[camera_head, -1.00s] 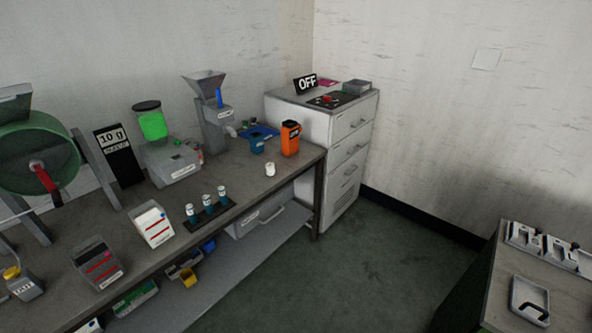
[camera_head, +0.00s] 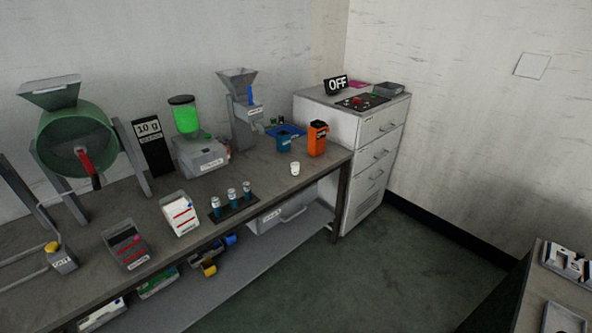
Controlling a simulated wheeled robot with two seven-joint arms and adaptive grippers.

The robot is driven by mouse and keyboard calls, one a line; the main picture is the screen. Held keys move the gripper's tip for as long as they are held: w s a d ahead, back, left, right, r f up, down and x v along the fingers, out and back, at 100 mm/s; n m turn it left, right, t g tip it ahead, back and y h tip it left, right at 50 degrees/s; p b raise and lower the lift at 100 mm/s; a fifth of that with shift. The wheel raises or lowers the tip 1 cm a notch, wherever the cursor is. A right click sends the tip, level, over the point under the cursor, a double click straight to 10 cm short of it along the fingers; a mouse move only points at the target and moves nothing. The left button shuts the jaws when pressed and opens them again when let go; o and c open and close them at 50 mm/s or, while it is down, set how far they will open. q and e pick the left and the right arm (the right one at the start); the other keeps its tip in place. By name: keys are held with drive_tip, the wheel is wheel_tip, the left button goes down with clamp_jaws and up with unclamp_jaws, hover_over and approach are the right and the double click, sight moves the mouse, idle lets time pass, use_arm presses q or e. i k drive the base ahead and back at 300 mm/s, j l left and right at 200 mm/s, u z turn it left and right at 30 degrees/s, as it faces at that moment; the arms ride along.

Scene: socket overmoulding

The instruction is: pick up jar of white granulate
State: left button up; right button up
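A small white jar or cup (camera_head: 295,169) stands upright near the right end of the long workbench (camera_head: 262,182). An open container with red stripes (camera_head: 181,214) holds something white near the bench's front edge. I cannot tell from its label which of these is the jar of white granulate. A similar dark container with red stripes (camera_head: 127,244) stands to its left. Neither of my grippers is in view, and nothing in view is being held.
Three vials in a dark rack (camera_head: 232,210), a green-filled machine (camera_head: 200,155), a hopper machine (camera_head: 241,112) and an orange container (camera_head: 317,139) stand on the bench. A drum mixer (camera_head: 75,150) is at left. A drawer cabinet (camera_head: 376,150) adjoins. Floor (camera_head: 370,270) is clear.

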sight(295, 165)
drive_tip(key=i+l+u, duration=0.85)
drive_tip(key=i+l, duration=0.2)
drive_tip(key=i+l+u, duration=0.1)
drive_tip(key=l+u, duration=0.35)
drive_tip(key=l, duration=0.65)
drive_tip(key=k+l+u, duration=0.1)
drive_tip(key=l+u, duration=0.3)
drive_tip(key=l, duration=0.65)
